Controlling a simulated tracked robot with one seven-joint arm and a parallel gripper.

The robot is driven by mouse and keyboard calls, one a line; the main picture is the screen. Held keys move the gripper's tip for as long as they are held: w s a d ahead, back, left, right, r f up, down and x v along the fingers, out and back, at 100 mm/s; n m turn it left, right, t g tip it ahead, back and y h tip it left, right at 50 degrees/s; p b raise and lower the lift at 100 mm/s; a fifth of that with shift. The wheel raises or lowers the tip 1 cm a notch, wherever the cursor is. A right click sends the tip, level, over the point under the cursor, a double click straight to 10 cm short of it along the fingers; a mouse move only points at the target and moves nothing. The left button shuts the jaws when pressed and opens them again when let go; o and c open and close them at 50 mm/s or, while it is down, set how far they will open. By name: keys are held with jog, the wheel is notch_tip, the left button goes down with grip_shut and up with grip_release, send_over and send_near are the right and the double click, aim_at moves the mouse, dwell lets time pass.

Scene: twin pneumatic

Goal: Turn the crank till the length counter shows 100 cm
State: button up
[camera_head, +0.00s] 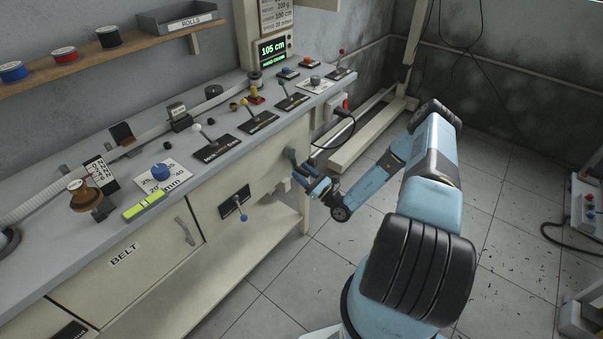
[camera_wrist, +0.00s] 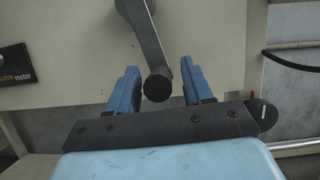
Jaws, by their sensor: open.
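The length counter (camera_head: 272,50) is a dark display with green digits reading 105 cm. The crank (camera_wrist: 146,35) is a grey arm on the cream cabinet front, with a dark round handle end (camera_wrist: 157,85). In the head view the crank (camera_head: 292,157) is small, at the cabinet's right end. My gripper (camera_wrist: 160,80) is open. Its two blue fingers stand left and right of the handle end in the wrist view, with gaps on both sides. In the head view my gripper (camera_head: 308,178) is just in front of the crank. I cannot tell how deep the handle lies between the fingers.
Several levers and dials line the worktop (camera_head: 215,165). A black cable (camera_head: 340,138) hangs at the cabinet's right end.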

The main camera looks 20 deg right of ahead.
jog(key=shift+w+a+r, duration=0.1)
jog(key=shift+w+a, duration=0.05)
jog(key=shift+w, duration=0.05)
jog(key=shift+c, duration=0.4)
grip_shut()
